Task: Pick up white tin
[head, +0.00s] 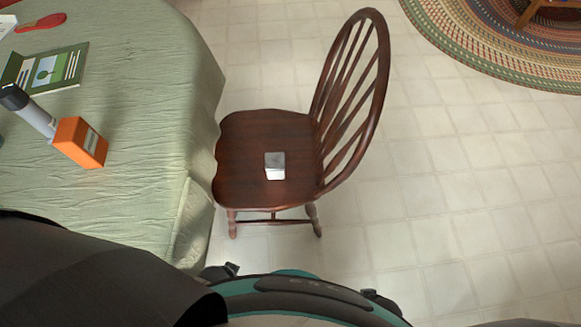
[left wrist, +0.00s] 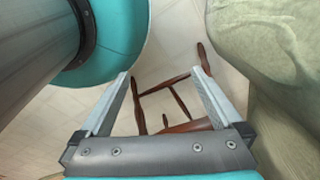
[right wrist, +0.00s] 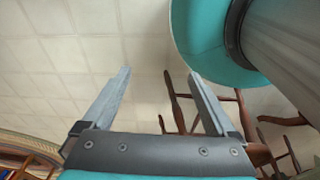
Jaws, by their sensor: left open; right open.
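The white tin (head: 275,166) is a small box-like tin with a grey top. It stands on the seat of a dark wooden chair (head: 250,135) in the head view, near the middle of the seat. My left gripper (left wrist: 160,80) is open and empty in the left wrist view, with chair legs visible beyond its fingers. My right gripper (right wrist: 158,75) is open and empty in the right wrist view, over floor tiles and beside chair legs. Neither gripper shows in the head view. The tin does not show in either wrist view.
A table with a green cloth (head: 150,110) stands left of the chair, close to its seat. On it are an orange box (head: 80,142), a grey cylinder (head: 32,112), a green book (head: 46,70) and a red object (head: 41,22). Tiled floor (head: 450,200) lies clear at right; a braided rug (head: 480,50) lies beyond.

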